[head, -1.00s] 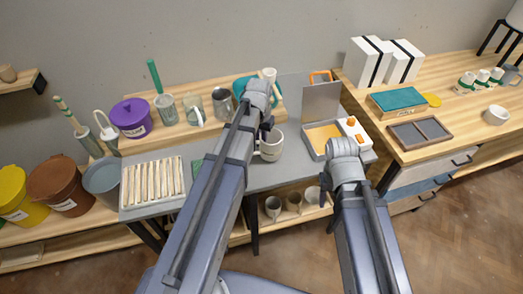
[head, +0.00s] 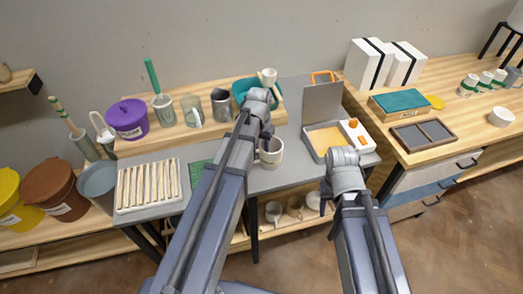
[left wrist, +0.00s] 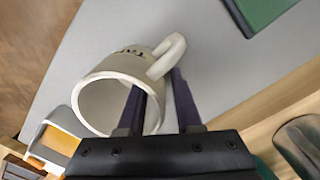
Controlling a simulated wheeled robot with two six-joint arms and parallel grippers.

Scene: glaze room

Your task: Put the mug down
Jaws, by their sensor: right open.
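A cream mug (head: 271,153) with dark lettering is at the front of the grey worktop, beside my left forearm. In the left wrist view the mug (left wrist: 112,80) is large, its mouth facing the camera and its handle at the upper right. My left gripper (left wrist: 159,88) is shut on the mug's wall near the handle, one finger inside the mouth and one outside. Whether the mug's base touches the worktop (head: 285,172) I cannot tell. My right gripper (head: 326,190) is mostly hidden by its own wrist, open, near the worktop's front edge.
A slatted white tray (head: 150,186) lies at the left. A raised wooden shelf (head: 180,140) holds several vessels behind. Grey worktop around the mug is clear.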

